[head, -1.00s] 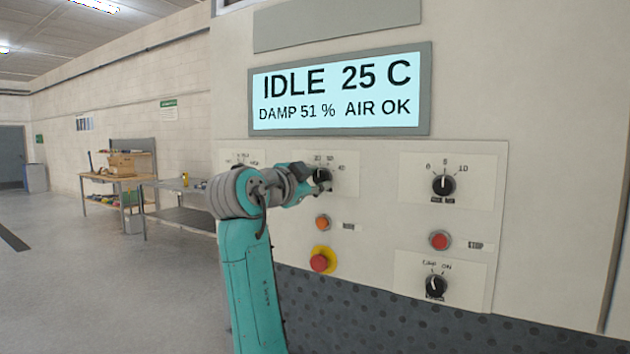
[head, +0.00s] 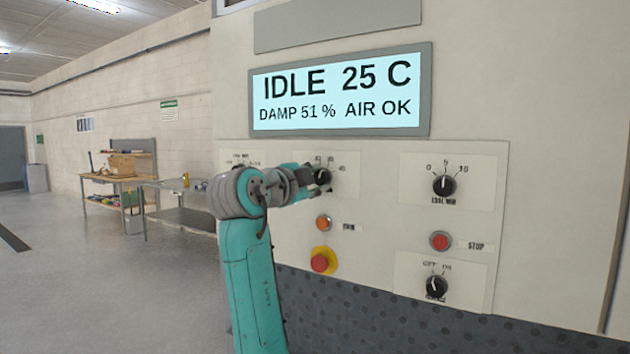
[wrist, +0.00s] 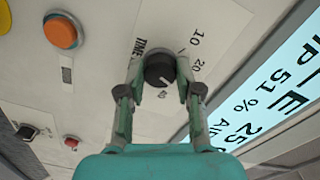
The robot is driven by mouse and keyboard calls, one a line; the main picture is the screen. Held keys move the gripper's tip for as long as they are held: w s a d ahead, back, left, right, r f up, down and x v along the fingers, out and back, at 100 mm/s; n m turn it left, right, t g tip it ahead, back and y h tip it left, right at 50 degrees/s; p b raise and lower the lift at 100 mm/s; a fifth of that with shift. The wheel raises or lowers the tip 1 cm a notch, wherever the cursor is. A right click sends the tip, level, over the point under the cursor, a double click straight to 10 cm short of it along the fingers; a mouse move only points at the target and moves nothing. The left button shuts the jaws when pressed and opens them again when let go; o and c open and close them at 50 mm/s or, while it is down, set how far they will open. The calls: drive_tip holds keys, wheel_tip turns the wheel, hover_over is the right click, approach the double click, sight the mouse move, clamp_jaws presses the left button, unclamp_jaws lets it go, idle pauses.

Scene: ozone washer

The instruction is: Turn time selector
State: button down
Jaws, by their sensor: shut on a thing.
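The time selector is a round black knob (wrist: 159,69) on a white label plate, with "TIME" and the numbers 10, 20 and 40 around it in the wrist view. A pale pointer mark on it faces the 40 side. It also shows in the head view (head: 323,174), partly hidden by my gripper. My gripper (wrist: 160,75) is shut on this knob, with one finger on each side of it.
Below the knob are an orange button (head: 324,223) and a red emergency button (head: 320,262) on yellow. To the right are another dial (head: 444,185), a red stop button (head: 440,240) and a switch knob (head: 436,286). The display (head: 340,92) above reads IDLE.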

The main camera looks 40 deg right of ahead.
drive_tip(key=c, duration=0.8)
unclamp_jaws()
drive_tip(key=shift+o, duration=0.2)
drive_tip(key=v, duration=1.2)
